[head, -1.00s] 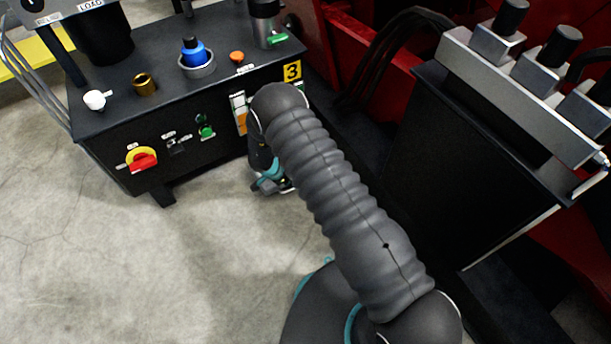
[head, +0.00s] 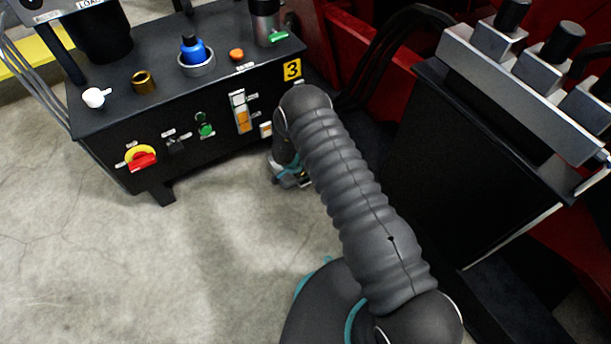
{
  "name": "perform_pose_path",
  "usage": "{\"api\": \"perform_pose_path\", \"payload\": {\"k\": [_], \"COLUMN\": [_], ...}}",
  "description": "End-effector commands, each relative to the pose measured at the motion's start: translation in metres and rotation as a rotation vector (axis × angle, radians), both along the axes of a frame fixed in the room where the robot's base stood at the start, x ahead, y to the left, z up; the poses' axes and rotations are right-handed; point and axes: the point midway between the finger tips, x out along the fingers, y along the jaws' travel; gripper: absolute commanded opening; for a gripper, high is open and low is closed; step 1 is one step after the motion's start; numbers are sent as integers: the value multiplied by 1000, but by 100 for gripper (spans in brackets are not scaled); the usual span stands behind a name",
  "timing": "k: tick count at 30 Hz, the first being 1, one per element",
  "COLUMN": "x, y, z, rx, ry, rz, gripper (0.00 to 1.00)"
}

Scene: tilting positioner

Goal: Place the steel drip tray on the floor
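No steel drip tray can be made out in the head view. My gripper (head: 290,180) hangs low beside the front right corner of the black control cabinet, over the concrete floor (head: 215,255). My own arm covers most of it, and its fingers cannot be made out. Whether it is open, shut or holding something cannot be told.
The black cabinet (head: 110,150) with knobs, a blue button (head: 193,50) and a red-yellow switch (head: 141,158) stands at the upper left. A black block with a silver valve manifold (head: 520,85) stands at right, before red steelwork (head: 350,60). The floor at left is clear.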

Motion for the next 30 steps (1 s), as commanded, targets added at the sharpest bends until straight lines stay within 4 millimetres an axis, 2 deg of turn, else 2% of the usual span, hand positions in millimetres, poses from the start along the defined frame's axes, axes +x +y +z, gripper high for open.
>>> {"api": "perform_pose_path", "payload": {"k": [7, 9, 11, 19, 23, 30], "x": [0, 0, 0, -1, -1, -10], "y": [0, 0, 0, 0, 1, 15], "z": [-4, -3, -3, -3, 4, 43], "rx": [0, -1, -1, -1, -1, 0], "ry": [0, 1, 1, 1, 1, -1], "rz": [0, 1, 1, 1, 1, 4], "gripper": [0, 19, 31, 31, 31, 31]}}
